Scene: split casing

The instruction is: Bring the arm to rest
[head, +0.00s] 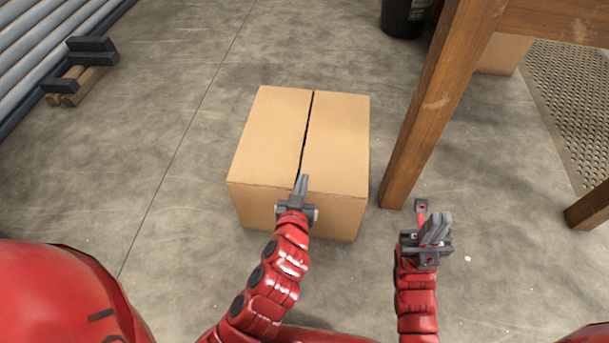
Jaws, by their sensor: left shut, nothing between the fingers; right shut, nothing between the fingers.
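My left gripper (301,184) is shut and empty. In the head view it overlaps the near top edge of a closed cardboard box (335,140); I cannot tell whether it touches the box. My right gripper (438,222) is shut and empty, to the right of the box and in front of a wooden leg. Both red arms reach in from the bottom of the view. The box stands on the floor, its two top flaps meeting at a dark, narrow seam.
A wooden table leg (428,110) stands close to the right of the box. A black bin (402,17) is at the back. A perforated mat (575,100) lies at the right. Wooden blocks with dark brackets (84,80) lie at the upper left. The concrete floor (170,150) left of the box is clear.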

